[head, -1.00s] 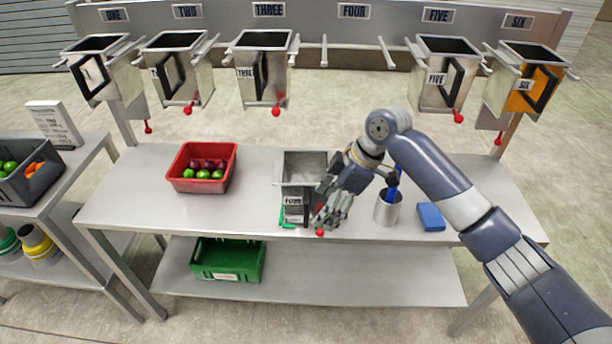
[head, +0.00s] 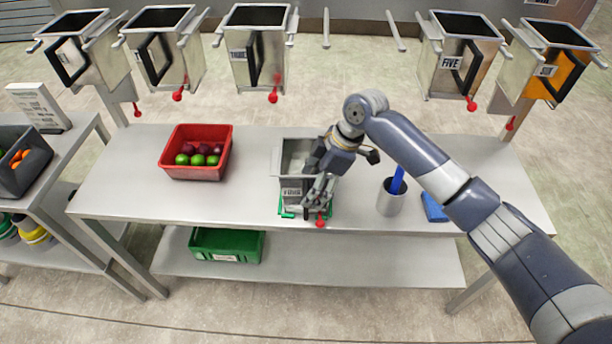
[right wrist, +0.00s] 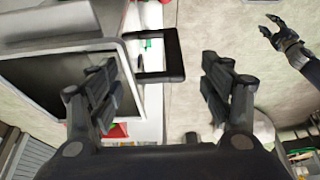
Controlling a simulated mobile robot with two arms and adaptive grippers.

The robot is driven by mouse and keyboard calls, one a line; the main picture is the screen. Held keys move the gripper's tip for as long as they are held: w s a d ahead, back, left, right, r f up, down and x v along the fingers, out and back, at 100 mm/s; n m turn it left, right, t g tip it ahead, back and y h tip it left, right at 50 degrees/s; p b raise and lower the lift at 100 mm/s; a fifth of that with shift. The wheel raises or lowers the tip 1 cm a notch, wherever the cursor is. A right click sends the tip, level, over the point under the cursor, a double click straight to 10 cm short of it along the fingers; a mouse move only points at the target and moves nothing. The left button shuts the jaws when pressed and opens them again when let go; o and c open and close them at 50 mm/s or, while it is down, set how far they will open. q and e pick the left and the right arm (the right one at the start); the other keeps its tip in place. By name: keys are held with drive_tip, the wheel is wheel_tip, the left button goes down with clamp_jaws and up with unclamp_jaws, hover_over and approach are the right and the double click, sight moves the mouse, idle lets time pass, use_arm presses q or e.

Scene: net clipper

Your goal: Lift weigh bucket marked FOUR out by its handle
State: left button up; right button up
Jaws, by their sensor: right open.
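The grey weigh bucket marked FOUR (head: 291,193) stands upright on the metal table, its open top facing up. My right gripper (head: 320,190) is at its front right side in the head view and covers part of it. In the right wrist view the bucket's dark opening (right wrist: 50,83) is at the left. Its black square handle (right wrist: 176,76) shows between the spread fingers of my right gripper (right wrist: 160,65), apart from both. My left gripper (right wrist: 284,38) shows at the upper right of that view, fingers spread and empty, away from the bucket.
Marked buckets, including FIVE (head: 450,62) and SIX (head: 545,70), hang behind the table, with empty bars (head: 396,32) between THREE and FIVE. A red crate of fruit (head: 197,170) stands left; a metal cup (head: 391,203) and blue block (head: 434,208) stand right.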

sight(307, 188)
drive_tip(key=x, duration=0.2)
drive_tip(key=p+x, duration=0.1)
drive_tip(key=shift+a+f, duration=0.25)
drive_tip(key=shift+a, duration=0.25)
drive_tip(key=shift+w+f, duration=0.1)
drive_tip(key=shift+d, duration=0.1)
drive_tip(key=shift+c, duration=1.3)
drive_tip(key=c, duration=1.3)
use_arm(q)
drive_tip(key=shift+w+r, duration=0.9)
drive_tip(key=shift+w, duration=0.05)
use_arm(e)
drive_tip(key=shift+o, duration=0.2)
use_arm(q)
drive_tip(key=shift+f, duration=0.1)
use_arm(e)
drive_tip(key=shift+r, duration=0.25)
